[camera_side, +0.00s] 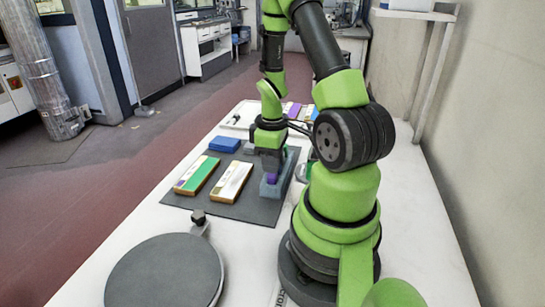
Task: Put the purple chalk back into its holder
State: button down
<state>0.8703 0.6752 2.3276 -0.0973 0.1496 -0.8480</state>
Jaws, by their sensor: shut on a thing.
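The purple chalk (271,178) shows as a small purple piece just below my gripper. My gripper (270,166) points down and is shut on the chalk. The holder, a blue-grey block (270,192), stands at the right edge of the dark mat, directly under and around the gripper in this view. The chalk's low end appears at the holder. I cannot tell how deep it sits in it, or whether it touches. The fingers hide most of the chalk and part of the holder.
A green-topped block (197,175), a white-topped block (232,182) and a blue block (225,144) lie on the dark mat (240,210), left of the holder. A white tray (238,116) with coloured blocks is behind. A round grey plate (165,275) stands in front.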

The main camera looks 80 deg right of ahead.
jog(key=shift+f, duration=0.15)
jog(key=c, duration=0.9)
grip_release()
jog(key=shift+r, duration=3.55)
